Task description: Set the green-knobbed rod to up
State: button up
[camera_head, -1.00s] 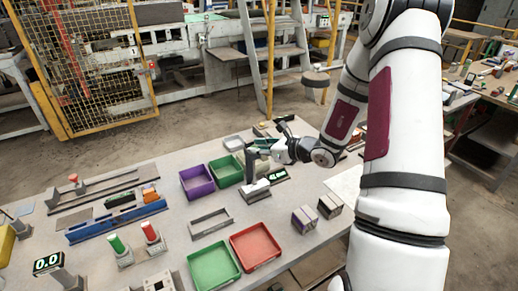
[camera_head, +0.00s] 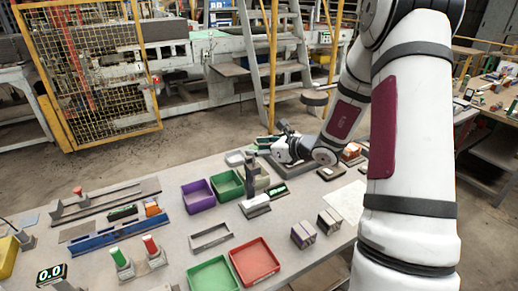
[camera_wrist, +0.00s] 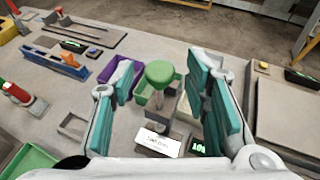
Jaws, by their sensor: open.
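In the wrist view, the rod's round green knob (camera_wrist: 160,73) shows between my open fingers, with a gap on each side. A short piece of the rod (camera_wrist: 158,100) shows under the knob; its tilt is hard to tell. Below it are a white label plate (camera_wrist: 160,143) and a small lit green display (camera_wrist: 197,147). My gripper (camera_wrist: 162,88) has teal finger pads, set wide apart and holding nothing. In the head view, my gripper (camera_head: 266,146) is at the far side of the table, and I cannot make out the green knob there.
Purple (camera_head: 198,206) and green (camera_head: 216,188) bins stand left of the gripper. Nearer are an empty grey tray (camera_head: 211,247), a red bin (camera_head: 275,263), and green (camera_head: 119,257) and red (camera_head: 151,245) upright handles. Small boxes (camera_head: 303,235) stand to the right.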

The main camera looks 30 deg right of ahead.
jog(key=v, duration=1.2)
dwell(0.3)
jog(key=s+a+r+n+g+y, duration=0.1)
jog(key=s+a+r+n+g, duration=0.2)
jog(key=a+n, duration=0.5)
jog(key=s+a+r+n+g+y, duration=0.2)
jog(key=s+a+r+n+g, duration=0.15)
jog(key=a+n, duration=0.45)
jog(key=s+a+r+n+h+b, duration=0.1)
jog(key=s+r+n+h, duration=0.1)
jog(key=s+n+h, duration=0.2)
jog(key=s+a+r+n+h, duration=0.2)
jog(key=s+r+n+h, duration=0.1)
jog(key=s+n, duration=0.6)
jog(key=n+h, duration=0.1)
jog(key=n, duration=0.1)
jog(key=shift+s+a+r+n+b, duration=0.2)
jog(key=shift+s+n+b, duration=0.1)
jog(key=shift+s+b, duration=0.1)
